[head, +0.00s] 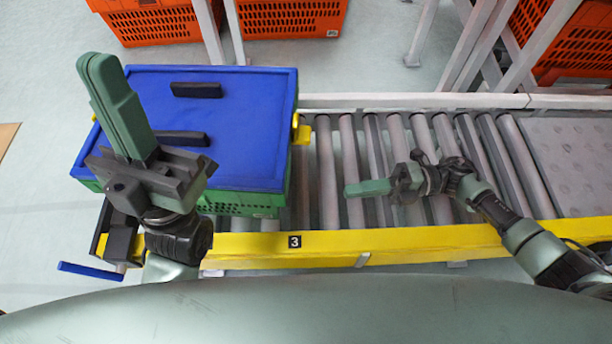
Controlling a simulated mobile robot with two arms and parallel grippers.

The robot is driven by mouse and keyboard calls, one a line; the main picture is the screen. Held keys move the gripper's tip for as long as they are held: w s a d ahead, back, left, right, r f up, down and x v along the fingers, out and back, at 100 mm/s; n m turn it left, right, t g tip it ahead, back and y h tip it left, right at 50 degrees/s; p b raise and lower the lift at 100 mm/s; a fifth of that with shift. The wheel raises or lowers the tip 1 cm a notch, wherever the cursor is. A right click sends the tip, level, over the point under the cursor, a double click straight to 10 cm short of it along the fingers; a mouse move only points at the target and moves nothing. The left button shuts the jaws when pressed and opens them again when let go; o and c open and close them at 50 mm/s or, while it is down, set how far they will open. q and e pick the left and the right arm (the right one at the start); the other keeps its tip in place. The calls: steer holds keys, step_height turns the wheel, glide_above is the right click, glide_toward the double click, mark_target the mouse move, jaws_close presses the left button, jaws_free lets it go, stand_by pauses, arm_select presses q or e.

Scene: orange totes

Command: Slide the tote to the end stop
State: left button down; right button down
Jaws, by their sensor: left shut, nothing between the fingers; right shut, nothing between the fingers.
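The tote is a green crate (240,203) with a blue lid (240,110) that has two dark handles. It sits on the left end of the roller conveyor (330,180). My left gripper (97,64) is shut and empty, its fingers pointing up and covering the lid's left edge from view. I cannot tell whether it touches the tote. My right gripper (349,190) is shut and empty over the rollers, to the right of the tote and apart from it, pointing left. Yellow pieces (302,131) show at the tote's right side. I cannot tell for sure which part is the end stop.
A yellow front rail (390,241) with a "3" label runs along the conveyor. A blue lever (90,271) sticks out at its left end. Bare rollers lie right of the tote, then a studded plate (575,160). Orange totes (290,18) stand behind the conveyor.

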steer(key=w+a+b, duration=0.1)
steer(key=a+b, duration=0.1)
steer(key=a, duration=1.1)
